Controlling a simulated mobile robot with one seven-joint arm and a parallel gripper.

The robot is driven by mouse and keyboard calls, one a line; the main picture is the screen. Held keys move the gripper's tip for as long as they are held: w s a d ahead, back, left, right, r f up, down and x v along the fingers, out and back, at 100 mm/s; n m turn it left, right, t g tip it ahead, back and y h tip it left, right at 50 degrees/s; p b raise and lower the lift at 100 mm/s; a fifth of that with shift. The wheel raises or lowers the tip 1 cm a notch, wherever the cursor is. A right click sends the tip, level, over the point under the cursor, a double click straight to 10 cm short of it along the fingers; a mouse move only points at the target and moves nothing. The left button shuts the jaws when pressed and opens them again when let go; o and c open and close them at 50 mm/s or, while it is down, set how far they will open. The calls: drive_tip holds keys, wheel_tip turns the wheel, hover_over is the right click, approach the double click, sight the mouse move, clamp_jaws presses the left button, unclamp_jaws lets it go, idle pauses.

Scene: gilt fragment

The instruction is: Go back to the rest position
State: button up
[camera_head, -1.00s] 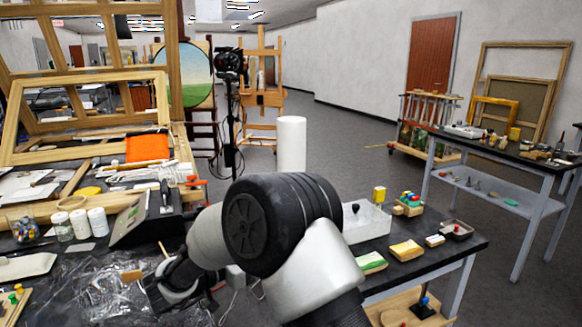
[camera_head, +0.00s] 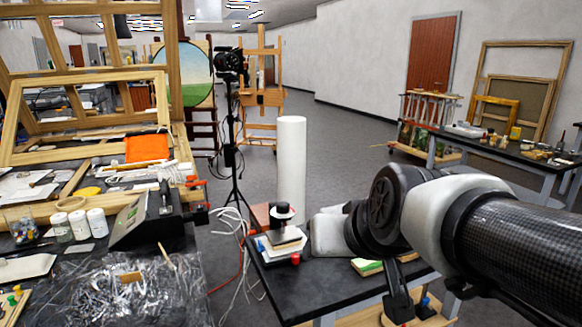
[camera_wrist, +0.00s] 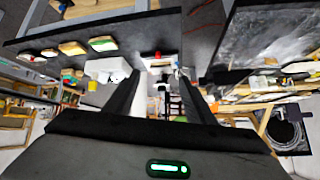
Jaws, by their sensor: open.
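My gripper (camera_wrist: 161,74) shows in the wrist view with its two long black fingers apart and nothing held between them. Beyond the fingertips are the dark edge of a side table and small red and white items, apart from the fingers as far as I can tell. In the head view my arm reaches in from the right edge, folded over the small black table (camera_head: 300,288). The fingers cannot be made out clearly there.
A plastic-covered workbench (camera_head: 185,270) is at left. Stacked pads (camera_head: 284,243) with a dark knob stand on the small table near a white cylinder (camera_head: 291,160). A camera tripod (camera_head: 233,150) and cables (camera_head: 240,245) stand behind. Open floor (camera_head: 345,150) lies beyond.

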drive_tip(key=s+d+f+m+g+h, duration=0.1)
drive_tip(key=s+d+f+g, duration=0.1)
drive_tip(key=s+d, duration=0.3)
drive_tip(key=s+d+f+g+h, duration=0.1)
drive_tip(key=s+d+f, duration=0.15)
drive_tip(key=s, duration=0.45)
wheel_tip(320, 180, up, 19)
drive_tip(key=p, duration=1.9)
drive_tip(key=shift+a+f, duration=0.15)
